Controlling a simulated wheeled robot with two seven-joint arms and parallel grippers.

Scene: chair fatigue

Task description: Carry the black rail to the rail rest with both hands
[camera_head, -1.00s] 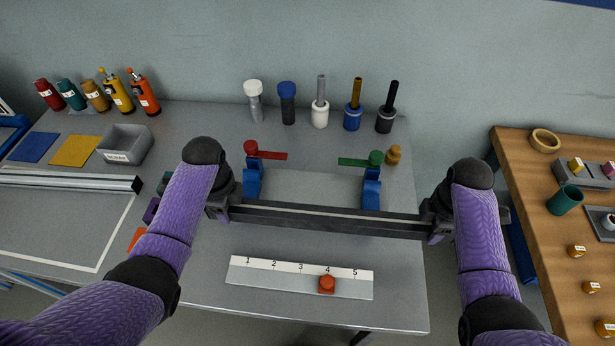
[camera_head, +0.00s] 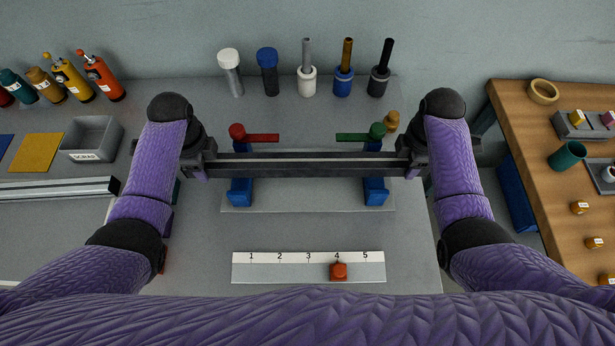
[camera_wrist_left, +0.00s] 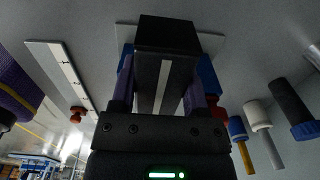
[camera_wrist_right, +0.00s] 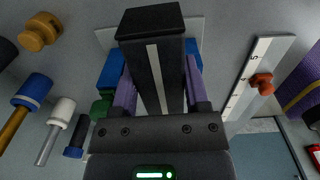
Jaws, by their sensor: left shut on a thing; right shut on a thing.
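The black rail (camera_head: 300,164) runs level from left to right in the head view, with a pale stripe along it. My left gripper (camera_head: 207,164) is shut on its left end, and my right gripper (camera_head: 408,162) is shut on its right end. The rail also shows between the fingers in the left wrist view (camera_wrist_left: 168,40) and the right wrist view (camera_wrist_right: 150,25). The rail rest has two blue supports, left (camera_head: 240,192) and right (camera_head: 375,192), on a grey plate (camera_head: 305,197). The rail appears over the far part of the supports; I cannot tell whether it touches them.
A red lever (camera_head: 258,137) and a green lever (camera_head: 358,137) lie just beyond the rail. A numbered strip (camera_head: 280,268) with an orange knob (camera_head: 338,271) lies in front. Several upright tools stand at the back. A grey bin (camera_head: 90,140) is at left, a wooden table (camera_head: 550,190) at right.

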